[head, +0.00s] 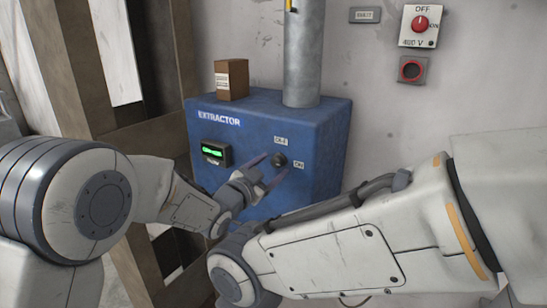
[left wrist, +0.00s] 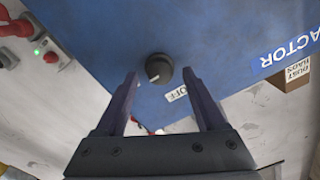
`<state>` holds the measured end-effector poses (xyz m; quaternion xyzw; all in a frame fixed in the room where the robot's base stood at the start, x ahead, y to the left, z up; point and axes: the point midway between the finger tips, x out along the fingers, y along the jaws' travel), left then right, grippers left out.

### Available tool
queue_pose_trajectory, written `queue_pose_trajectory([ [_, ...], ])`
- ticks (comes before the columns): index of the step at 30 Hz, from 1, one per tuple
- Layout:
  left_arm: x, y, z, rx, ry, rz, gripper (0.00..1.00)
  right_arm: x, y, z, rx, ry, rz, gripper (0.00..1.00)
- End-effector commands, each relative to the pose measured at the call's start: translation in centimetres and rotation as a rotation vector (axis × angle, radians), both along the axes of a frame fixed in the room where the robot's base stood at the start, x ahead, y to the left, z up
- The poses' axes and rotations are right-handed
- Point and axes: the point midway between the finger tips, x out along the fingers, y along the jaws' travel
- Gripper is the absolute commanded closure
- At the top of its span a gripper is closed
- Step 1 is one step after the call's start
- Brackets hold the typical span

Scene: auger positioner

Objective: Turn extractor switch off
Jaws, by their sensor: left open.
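The extractor switch is a dark round knob (head: 280,160) on the front of the blue extractor box (head: 235,175). An OFF label (head: 280,141) is above it and an ON label (head: 299,166) is to its right. In the left wrist view the knob (left wrist: 159,68) shows a pale mark on its lower-left side, and the OFF label (left wrist: 176,95) is at its lower right. My left gripper (head: 276,168) is open, its fingers pointing at the knob. In the wrist view its fingertips (left wrist: 159,80) lie either side of the knob; contact cannot be told. My right gripper is not visible.
A lit green display (head: 213,152) is left of the knob. A cardboard box (head: 231,80) and a grey pipe (head: 303,55) stand on top. A red switch (head: 420,24) and a red-ringed button (head: 412,69) are on the wall. My right forearm crosses in front of the box's lower part.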

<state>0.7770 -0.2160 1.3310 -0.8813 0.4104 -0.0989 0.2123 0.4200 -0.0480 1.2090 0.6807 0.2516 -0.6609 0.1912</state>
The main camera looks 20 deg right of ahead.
Motion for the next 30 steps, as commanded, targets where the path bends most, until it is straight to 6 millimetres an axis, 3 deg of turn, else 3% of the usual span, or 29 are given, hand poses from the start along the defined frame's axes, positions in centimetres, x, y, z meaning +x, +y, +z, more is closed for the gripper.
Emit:
queue_pose_trajectory([
  [13,0.9,-1.08,-0.08,0.001,0.001,0.0,0.28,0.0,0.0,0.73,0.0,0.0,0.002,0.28],
  [14,0.9,-1.08,-0.07,0.0,0.0,0.0,0.36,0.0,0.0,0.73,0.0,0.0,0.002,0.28],
  [19,0.9,-1.07,-0.05,0.0,0.0,0.0,1.0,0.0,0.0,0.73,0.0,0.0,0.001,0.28],
  [30,0.91,-1.05,-0.05,-0.009,0.01,0.001,1.0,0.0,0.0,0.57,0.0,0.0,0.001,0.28],
])
